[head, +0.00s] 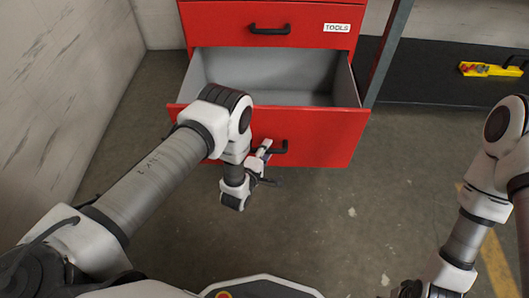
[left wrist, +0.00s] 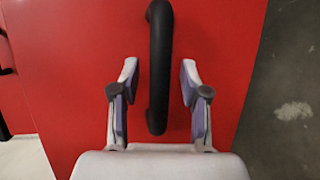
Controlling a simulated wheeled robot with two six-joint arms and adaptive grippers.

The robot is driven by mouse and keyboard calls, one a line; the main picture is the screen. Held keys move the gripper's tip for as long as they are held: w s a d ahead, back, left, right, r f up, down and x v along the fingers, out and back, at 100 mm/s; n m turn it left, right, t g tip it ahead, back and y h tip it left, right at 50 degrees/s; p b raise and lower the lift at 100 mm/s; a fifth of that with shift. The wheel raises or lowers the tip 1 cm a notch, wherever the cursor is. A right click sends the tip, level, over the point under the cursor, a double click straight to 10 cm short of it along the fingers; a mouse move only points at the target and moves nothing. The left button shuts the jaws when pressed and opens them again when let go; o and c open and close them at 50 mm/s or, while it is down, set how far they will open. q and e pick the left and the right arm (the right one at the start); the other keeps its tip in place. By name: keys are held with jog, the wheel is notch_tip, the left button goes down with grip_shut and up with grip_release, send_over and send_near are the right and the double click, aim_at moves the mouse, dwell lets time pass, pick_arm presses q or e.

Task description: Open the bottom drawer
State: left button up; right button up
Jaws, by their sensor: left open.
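A red drawer (head: 325,130) is pulled well out of the red cabinet, and its grey inside (head: 270,72) shows empty. It is the lowest drawer I can see. Its black bar handle (head: 283,147) is on the front panel. My left gripper (head: 267,158) is at this handle. In the left wrist view the handle (left wrist: 160,50) runs upright between the two spread fingers of the left gripper (left wrist: 157,88), with a gap visible on both sides. My right arm is at the lower right, and its fingers are not visible.
A closed red drawer labelled TOOLS (head: 315,28) with a black handle is above the open one. A wall (head: 65,90) stands at the left. A yellow level (head: 488,69) lies on a dark shelf at the right. The floor (head: 350,210) before the drawer is clear.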

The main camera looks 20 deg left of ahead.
pick_arm(q)
jog(key=v, duration=1.2)
jog(key=w+a+r, duration=0.3)
jog(key=r, duration=0.2)
jog(key=s+a+f+m+g+y, duration=0.1)
jog(key=s+f+m+g, duration=0.3)
jog(key=s+m+g, duration=0.65)
jog(key=s+a+f+m+g+y, duration=0.15)
jog(key=s+f+m+g, duration=0.3)
jog(key=s, duration=1.15)
notch_tip(320, 180, up, 35)
jog(key=m+p, duration=0.2)
jog(key=p, duration=3.2)
jog(key=shift+g, duration=0.4)
